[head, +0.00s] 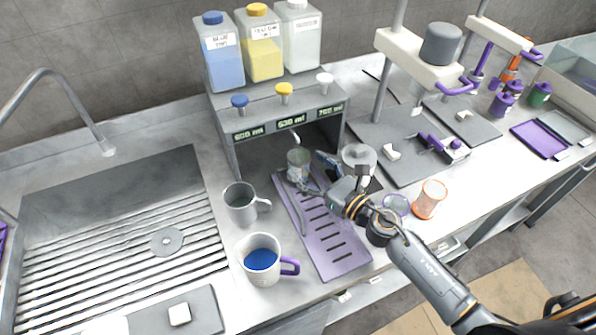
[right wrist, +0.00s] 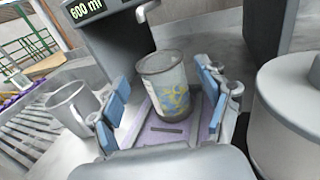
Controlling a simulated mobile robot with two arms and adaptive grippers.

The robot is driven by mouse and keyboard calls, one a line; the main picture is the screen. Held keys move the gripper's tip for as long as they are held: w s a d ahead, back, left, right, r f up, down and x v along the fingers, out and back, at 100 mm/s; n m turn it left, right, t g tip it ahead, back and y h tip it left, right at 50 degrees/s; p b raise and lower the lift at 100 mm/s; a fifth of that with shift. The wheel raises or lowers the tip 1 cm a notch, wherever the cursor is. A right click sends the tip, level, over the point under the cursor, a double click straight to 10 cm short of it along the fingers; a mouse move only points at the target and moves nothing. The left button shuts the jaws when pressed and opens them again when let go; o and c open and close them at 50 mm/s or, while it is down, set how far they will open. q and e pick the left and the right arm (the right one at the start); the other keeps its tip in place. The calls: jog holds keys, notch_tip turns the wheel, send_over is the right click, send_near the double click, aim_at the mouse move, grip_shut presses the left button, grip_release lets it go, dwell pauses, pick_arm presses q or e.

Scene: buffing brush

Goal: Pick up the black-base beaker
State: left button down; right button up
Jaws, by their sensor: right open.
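A clear beaker (head: 299,160) with a grey rim stands upright below the dispenser spout, at the far end of the purple slotted tray (head: 340,262). My left gripper is not in view.
A grey mug (head: 240,205) and a mug of blue liquid (head: 258,270) stand left of the tray. A lidded round container (head: 359,158) and an orange-rimmed beaker (head: 430,198) stand to the right.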

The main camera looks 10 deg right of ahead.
jog(key=x, duration=0.2)
jog(key=shift+w+r, duration=0.1)
jog(key=shift+w, duration=0.2)
jog(key=shift+w+a+p, duration=0.2)
jog(key=shift+w+p, duration=0.05)
jog(key=shift+p, duration=0.05)
jog(key=c, duration=1.5)
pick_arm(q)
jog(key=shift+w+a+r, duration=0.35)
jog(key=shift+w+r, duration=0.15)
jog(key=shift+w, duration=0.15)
pick_arm(e)
grip_shut()
